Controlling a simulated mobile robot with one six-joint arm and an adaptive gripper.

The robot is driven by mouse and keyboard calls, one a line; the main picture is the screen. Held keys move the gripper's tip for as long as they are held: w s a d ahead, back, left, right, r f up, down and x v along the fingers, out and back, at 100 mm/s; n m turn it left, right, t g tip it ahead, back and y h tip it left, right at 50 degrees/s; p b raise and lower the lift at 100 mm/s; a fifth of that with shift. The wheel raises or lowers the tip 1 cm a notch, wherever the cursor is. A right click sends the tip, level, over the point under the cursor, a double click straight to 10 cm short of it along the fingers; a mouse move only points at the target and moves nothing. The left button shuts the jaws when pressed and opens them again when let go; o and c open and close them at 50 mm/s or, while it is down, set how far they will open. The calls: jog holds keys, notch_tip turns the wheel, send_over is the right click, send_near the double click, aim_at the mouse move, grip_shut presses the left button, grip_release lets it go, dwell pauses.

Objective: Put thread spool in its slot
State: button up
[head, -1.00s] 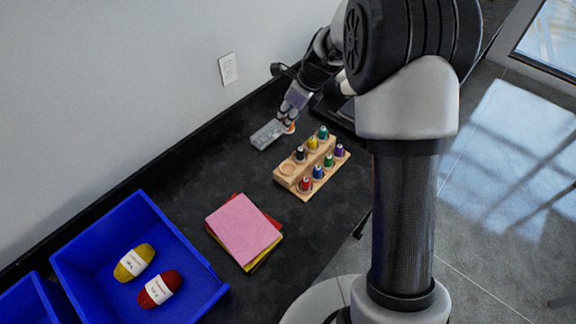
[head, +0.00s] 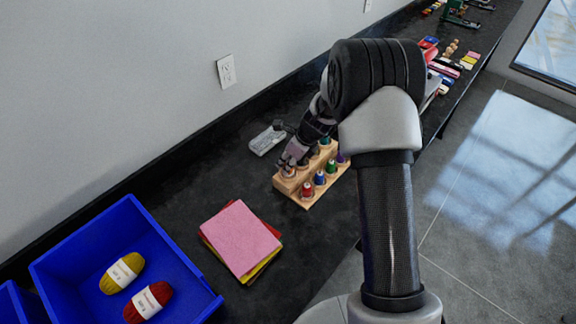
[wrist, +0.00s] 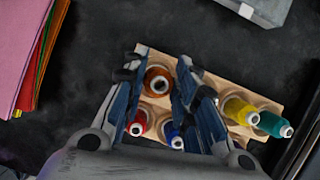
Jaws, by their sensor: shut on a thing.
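The orange thread spool (wrist: 158,79) is between the two fingers of my gripper (wrist: 157,85) in the wrist view. My gripper is shut on it, over the left end of the back row of the wooden spool rack (wrist: 145,52). In the head view my gripper (head: 287,166) is at the same end of the rack (head: 309,203), and the spool is mostly hidden. The spool looks upright and lined up with the end slot. I cannot tell whether it is fully seated. Yellow (wrist: 240,110) and teal (wrist: 272,124) spools stand farther along that row.
Red (head: 306,189), blue (head: 320,178) and other spools fill the front row, close to my fingers. A clear grey box (head: 267,139) lies behind the rack. Felt sheets (head: 241,238) and a blue bin (head: 205,306) with two yarn skeins are to the left.

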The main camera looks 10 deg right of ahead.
jog(key=shift+f, duration=0.55)
jog(key=shift+f, duration=0.35)
jog(key=o, duration=0.9)
jog(key=shift+r, duration=0.1)
